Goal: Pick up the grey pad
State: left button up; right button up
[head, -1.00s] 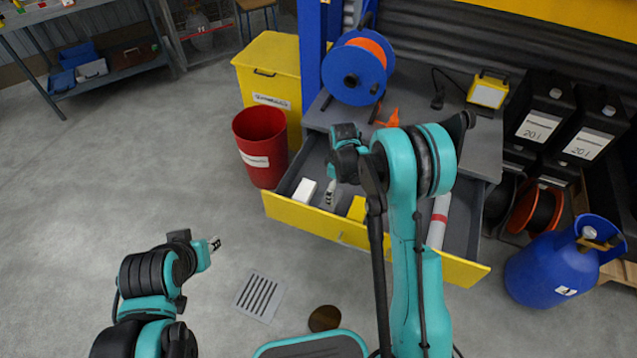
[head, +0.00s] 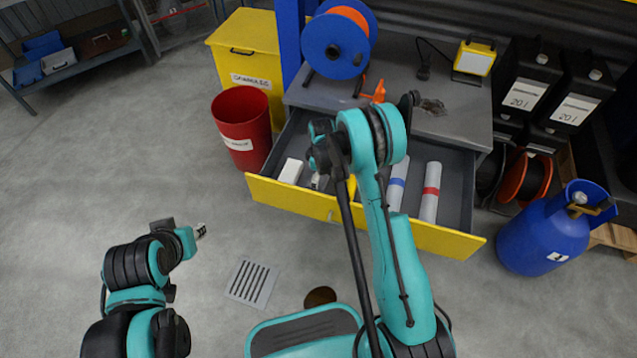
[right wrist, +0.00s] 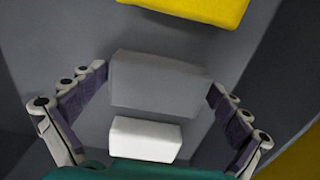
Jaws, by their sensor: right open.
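The grey pad (right wrist: 158,85) lies flat in the open drawer in the right wrist view, between a white block (right wrist: 145,139) and a yellow block (right wrist: 200,10). My right gripper (right wrist: 158,100) is open above it, one finger to each side of the pad; no contact shows. In the head view my right gripper (head: 316,182) reaches down into the drawer just right of the white block (head: 291,171); the arm and gripper hide the pad there. My left gripper (head: 200,231) is over the floor at the left, away from the drawer; its jaws are too small to read.
The yellow-fronted drawer (head: 440,238) also holds a blue-banded tube (head: 398,183) and a red-banded tube (head: 430,192). The bench top above it bears a blue cable reel (head: 333,45). A red bin (head: 240,125) stands left, a blue gas cylinder (head: 545,238) right.

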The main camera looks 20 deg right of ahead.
aim_at(321, 179)
jog(key=shift+r, duration=0.15)
jog(key=c, duration=0.8)
jog(key=shift+r, duration=0.3)
notch_tip(321, 179, up, 4)
jog(key=shift+f+p, duration=0.1)
jog(key=shift+p, duration=1.15)
jog(key=s+d+r+p, duration=0.1)
jog(key=s+d+r, duration=0.1)
jog(key=d, duration=0.1)
jog(key=s+d+r+p, duration=0.1)
jog(key=s+d+r, duration=0.1)
jog(key=s, duration=0.1)
jog(key=s+d+r+p, duration=0.1)
jog(key=s+d+r, duration=0.1)
jog(key=d, duration=0.1)
jog(key=shift+s+d+r, duration=0.3)
jog(key=shift+s+d, duration=0.05)
jog(key=shift+s, duration=0.05)
